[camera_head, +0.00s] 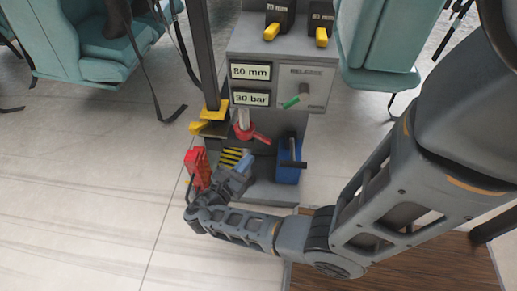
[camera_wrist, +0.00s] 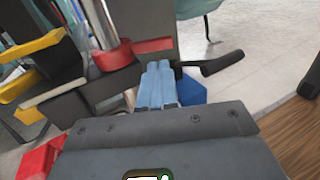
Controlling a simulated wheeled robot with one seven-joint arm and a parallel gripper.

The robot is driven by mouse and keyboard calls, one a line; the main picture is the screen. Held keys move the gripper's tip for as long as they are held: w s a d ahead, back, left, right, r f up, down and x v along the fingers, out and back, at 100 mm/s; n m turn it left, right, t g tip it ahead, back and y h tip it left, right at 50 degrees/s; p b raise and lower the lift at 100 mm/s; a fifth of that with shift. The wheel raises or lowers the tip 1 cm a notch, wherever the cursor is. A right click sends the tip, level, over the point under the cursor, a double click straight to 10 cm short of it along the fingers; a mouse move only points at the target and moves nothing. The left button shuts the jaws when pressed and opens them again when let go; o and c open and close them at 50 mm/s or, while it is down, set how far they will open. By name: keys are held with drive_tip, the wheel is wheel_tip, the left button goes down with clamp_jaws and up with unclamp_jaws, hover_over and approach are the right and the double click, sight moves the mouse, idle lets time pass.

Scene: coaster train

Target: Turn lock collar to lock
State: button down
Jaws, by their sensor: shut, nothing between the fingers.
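The red lock collar (camera_head: 243,132) sits around an upright metal rod on the grey machine column. Its short red handle (camera_head: 262,138) points to the right and slightly down. In the wrist view the collar (camera_wrist: 112,57) is at the upper left, with its handle (camera_wrist: 152,45) reaching right, above the fingertips. My gripper (camera_head: 244,164) is just below the collar in the head view. Its blue fingers (camera_wrist: 157,85) are pressed together and empty. I see no clear contact between the fingertips and the handle.
A blue block with a dark lever (camera_head: 289,162) stands right of my gripper. A red block (camera_head: 197,168) is at its left, and yellow-and-black parts (camera_head: 209,124) are at the upper left. A panel with a green-tipped lever (camera_head: 292,102) is above. Teal seats (camera_head: 377,45) flank the column.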

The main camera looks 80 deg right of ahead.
sight(265, 141)
drive_tip(key=b+x, duration=0.1)
drive_tip(key=x, duration=0.6)
drive_tip(key=shift+s+d+r+p, duration=0.25)
drive_tip(key=shift+s+d+p, duration=0.15)
drive_tip(key=shift+d+p, duration=0.25)
drive_tip(key=shift+s+d+f+n+t+p, duration=0.1)
drive_tip(key=shift+s+d+n+t+p, duration=0.15)
drive_tip(key=shift+t+p, duration=0.3)
drive_tip(key=shift+f, duration=0.1)
drive_tip(key=shift+d, duration=0.1)
